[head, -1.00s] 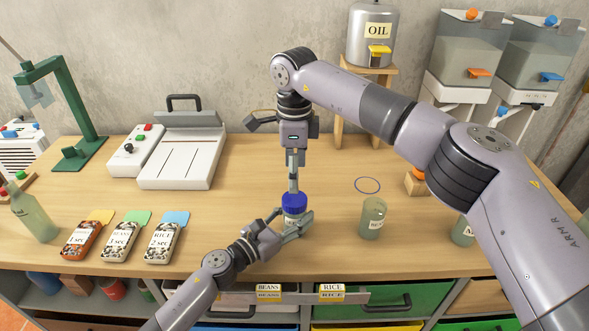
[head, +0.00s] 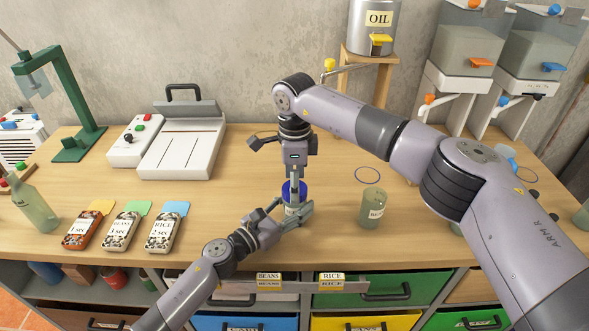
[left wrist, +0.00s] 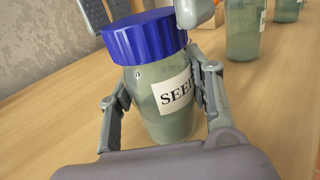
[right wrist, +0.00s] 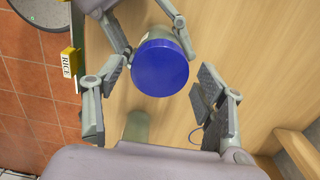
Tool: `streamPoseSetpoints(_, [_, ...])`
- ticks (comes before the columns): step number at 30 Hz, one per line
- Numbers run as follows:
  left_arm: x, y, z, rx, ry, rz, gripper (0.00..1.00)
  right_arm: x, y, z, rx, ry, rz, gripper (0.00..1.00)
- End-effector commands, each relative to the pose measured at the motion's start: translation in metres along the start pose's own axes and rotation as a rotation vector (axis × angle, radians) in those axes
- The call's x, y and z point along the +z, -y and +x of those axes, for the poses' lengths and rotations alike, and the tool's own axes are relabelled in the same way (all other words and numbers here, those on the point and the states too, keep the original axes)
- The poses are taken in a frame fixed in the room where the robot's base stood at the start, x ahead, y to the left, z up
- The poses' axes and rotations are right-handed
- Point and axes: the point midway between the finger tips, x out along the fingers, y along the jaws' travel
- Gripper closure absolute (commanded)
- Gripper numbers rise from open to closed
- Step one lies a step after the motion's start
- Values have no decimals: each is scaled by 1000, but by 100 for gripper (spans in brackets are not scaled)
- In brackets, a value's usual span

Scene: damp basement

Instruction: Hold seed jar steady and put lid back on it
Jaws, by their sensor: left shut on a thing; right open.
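The seed jar (left wrist: 165,105) is a greenish glass jar with a white "SEED" label, upright on the table. My left gripper (head: 295,214) is shut around its body from the side. The blue ribbed lid (left wrist: 146,36) sits on top of the jar's mouth; I cannot tell whether it is screwed tight. My right gripper (head: 294,182) points down over the lid. In the right wrist view its fingers are open, with the round blue lid (right wrist: 160,68) between and beyond them, apparently not gripped. In the head view a finger partly hides the lid.
A second labelled jar (head: 373,208) stands right of the seed jar, near a blue ring (head: 367,175). Drawers lie below the front edge.

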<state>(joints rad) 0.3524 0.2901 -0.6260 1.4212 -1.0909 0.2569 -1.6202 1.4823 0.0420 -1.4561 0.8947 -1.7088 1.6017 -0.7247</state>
Motion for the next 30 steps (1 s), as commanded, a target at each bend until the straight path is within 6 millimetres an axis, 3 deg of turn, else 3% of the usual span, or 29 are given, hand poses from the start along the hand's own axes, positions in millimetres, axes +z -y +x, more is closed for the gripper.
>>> streamPoseSetpoints(4, [0,0,0,1,0,1,100,0,0,10,0,0,0,35])
streamPoseSetpoints(13, [0,0,0,1,0,1,100,0,0,12,-1,-1,0,35])
streamPoseSetpoints(30, [0,0,0,1,0,1,100,0,0,11,-1,0,0,72])
